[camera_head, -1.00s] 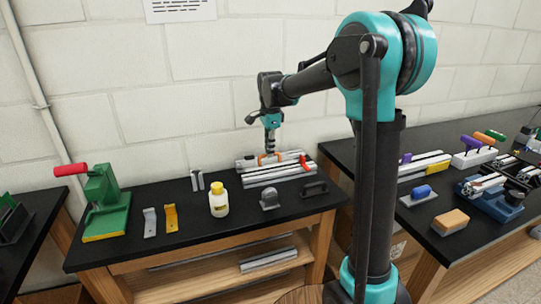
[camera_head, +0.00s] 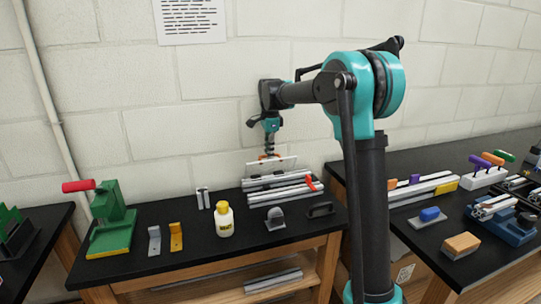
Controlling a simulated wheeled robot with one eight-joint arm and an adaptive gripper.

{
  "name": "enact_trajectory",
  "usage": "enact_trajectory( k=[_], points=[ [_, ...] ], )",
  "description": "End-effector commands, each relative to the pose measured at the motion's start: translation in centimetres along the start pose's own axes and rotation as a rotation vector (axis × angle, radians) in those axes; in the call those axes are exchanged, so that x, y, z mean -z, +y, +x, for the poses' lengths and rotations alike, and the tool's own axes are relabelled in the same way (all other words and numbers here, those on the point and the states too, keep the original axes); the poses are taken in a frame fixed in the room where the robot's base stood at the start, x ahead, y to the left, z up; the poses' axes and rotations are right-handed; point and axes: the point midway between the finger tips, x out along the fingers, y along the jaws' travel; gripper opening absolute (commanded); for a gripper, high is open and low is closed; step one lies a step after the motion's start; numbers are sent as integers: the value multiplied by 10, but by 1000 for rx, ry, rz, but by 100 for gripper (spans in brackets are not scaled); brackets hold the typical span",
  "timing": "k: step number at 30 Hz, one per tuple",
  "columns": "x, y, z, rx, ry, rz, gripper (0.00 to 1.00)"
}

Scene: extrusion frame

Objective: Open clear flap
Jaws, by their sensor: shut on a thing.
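The clear flap (camera_head: 284,164) stands raised as a pale see-through panel above the back of the aluminium extrusion frame (camera_head: 278,197) on the black bench. Its lower edge is at the rear rails. My gripper (camera_head: 268,156) points down at the flap's top edge and is shut on it, near a small orange part. The fingertips are small in the picture, so the exact contact is hard to see. A red lever or clip (camera_head: 311,184) sits at the right end of the frame.
A white bottle with a yellow cap (camera_head: 224,220), a grey rounded block (camera_head: 275,218) and a dark handle (camera_head: 320,209) stand in front of the frame. A green press (camera_head: 113,220) is at left. The wall is close behind.

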Motion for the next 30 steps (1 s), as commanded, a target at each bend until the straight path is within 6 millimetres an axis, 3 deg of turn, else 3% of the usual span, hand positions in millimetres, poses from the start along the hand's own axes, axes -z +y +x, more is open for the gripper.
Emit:
enact_trajectory(
  k=[16,17,21,30],
  points=[
    [0,-2,1,-1,-1,-1,0],
    [0,-2,1,-1,-1,-1,15],
    [0,-2,0,-1,-1,-1,32],
    [0,-2,-1,-1,0,0,32]
  ],
)
